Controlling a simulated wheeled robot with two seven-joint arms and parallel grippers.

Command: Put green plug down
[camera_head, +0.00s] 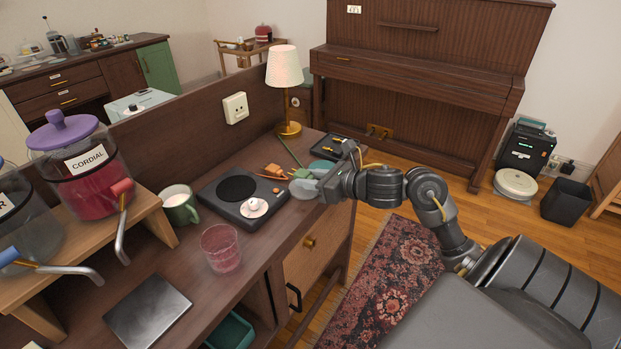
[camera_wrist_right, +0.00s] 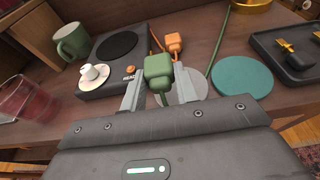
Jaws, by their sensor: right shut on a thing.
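The green plug (camera_wrist_right: 158,74) is between the fingers of my right gripper (camera_wrist_right: 160,92), seen best in the right wrist view. In the head view the plug (camera_head: 299,173) is small and partly hidden by my right gripper (camera_head: 303,184). The gripper is shut on it above the counter's right part, beside the hotplate. An orange plug (camera_wrist_right: 174,42) lies just beyond it, and it also shows in the head view (camera_head: 274,170). A white wall socket (camera_head: 236,108) is on the low panel behind. My left gripper is out of view.
A black hotplate (camera_head: 226,204) carries a saucer (camera_head: 254,208) with a small white item. A green mug (camera_head: 180,206), pink glass (camera_head: 221,248) and lamp (camera_head: 285,80) stand nearby. A teal disc (camera_wrist_right: 241,77) and a black tray (camera_wrist_right: 288,55) lie to the right.

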